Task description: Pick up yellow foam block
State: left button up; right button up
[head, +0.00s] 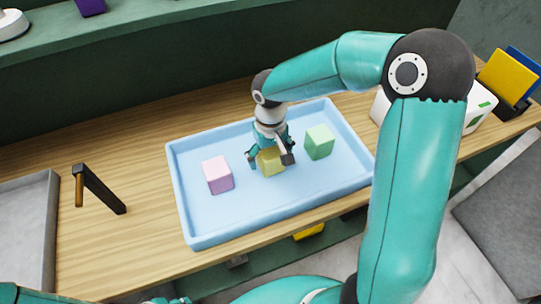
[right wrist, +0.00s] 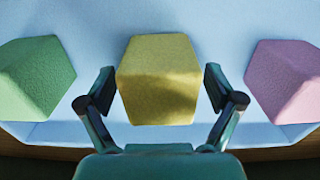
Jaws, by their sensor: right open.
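The yellow foam block (head: 270,161) lies in the light blue tray (head: 205,239), between a pink block (head: 218,175) on its left and a green block (head: 319,142) on its right. My right gripper (head: 271,158) is over the yellow block with its fingers open. In the right wrist view the yellow block (right wrist: 158,80) sits between the two fingertips (right wrist: 158,88), with a small gap on each side. The green block (right wrist: 35,78) is at the left there and the pink block (right wrist: 285,82) at the right. My left gripper is not clearly in view.
The tray stands on a wooden counter (head: 120,160). A white device (head: 480,110) and yellow and blue panels (head: 508,78) stand at the right.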

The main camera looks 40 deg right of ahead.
jog(key=shift+f, duration=0.3)
jog(key=c, duration=1)
jog(key=shift+c, duration=0.2)
jog(key=shift+r, duration=0.2)
